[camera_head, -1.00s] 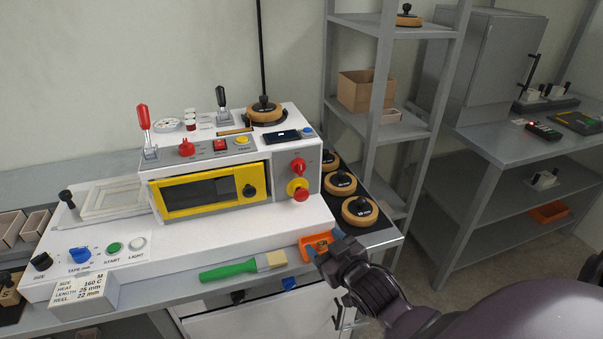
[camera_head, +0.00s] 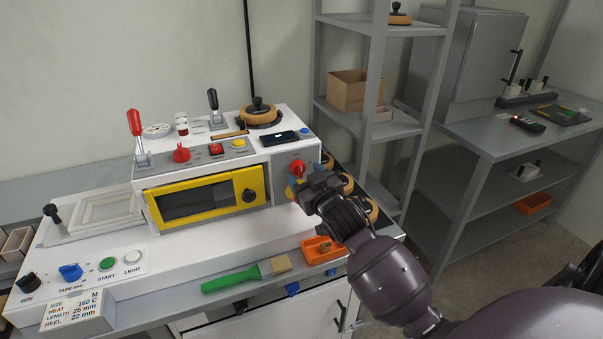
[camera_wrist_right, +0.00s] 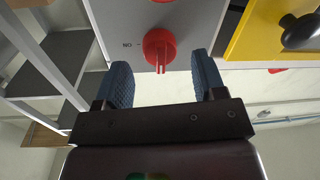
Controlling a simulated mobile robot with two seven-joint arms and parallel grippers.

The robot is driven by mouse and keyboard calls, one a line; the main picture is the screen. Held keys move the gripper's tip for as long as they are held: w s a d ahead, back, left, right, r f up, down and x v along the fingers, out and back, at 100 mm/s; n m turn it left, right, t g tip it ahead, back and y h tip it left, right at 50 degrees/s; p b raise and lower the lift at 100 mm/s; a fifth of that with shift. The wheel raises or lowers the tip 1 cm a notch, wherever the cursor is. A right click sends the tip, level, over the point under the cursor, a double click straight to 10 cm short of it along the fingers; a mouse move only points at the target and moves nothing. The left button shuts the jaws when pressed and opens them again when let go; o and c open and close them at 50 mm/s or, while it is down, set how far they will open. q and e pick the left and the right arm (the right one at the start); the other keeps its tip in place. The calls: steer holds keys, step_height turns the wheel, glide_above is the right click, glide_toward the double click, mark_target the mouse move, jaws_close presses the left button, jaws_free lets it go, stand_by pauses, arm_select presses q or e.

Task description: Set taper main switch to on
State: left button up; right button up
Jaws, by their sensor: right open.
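The taper (camera_head: 160,235) is a white machine with a yellow-framed window. A red rotary knob (camera_head: 298,167) sits on its right front panel. In the right wrist view, the red knob (camera_wrist_right: 158,45) is ahead, with its narrow grip bar pointing down the picture and an upside-down "ON" mark to its left. My right gripper (camera_head: 303,187) is in front of the panel, just below the knob. In the right wrist view my right gripper (camera_wrist_right: 162,70) is open, with one blue finger on each side of the knob's line and nothing held. It hides the lower yellow-and-red button. My left gripper is out of view.
A green-handled brush (camera_head: 240,278) and an orange tray (camera_head: 318,250) lie along the front edge. Tape reels stand right of the machine, partly behind my arm. A grey shelf rack (camera_head: 372,125) stands at the right. Blue knob (camera_head: 70,272) and buttons are at front left.

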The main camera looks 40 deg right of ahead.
steer(key=shift+w+d, duration=0.15)
steer(key=shift+w, duration=0.9)
steer(key=shift+c, duration=0.3)
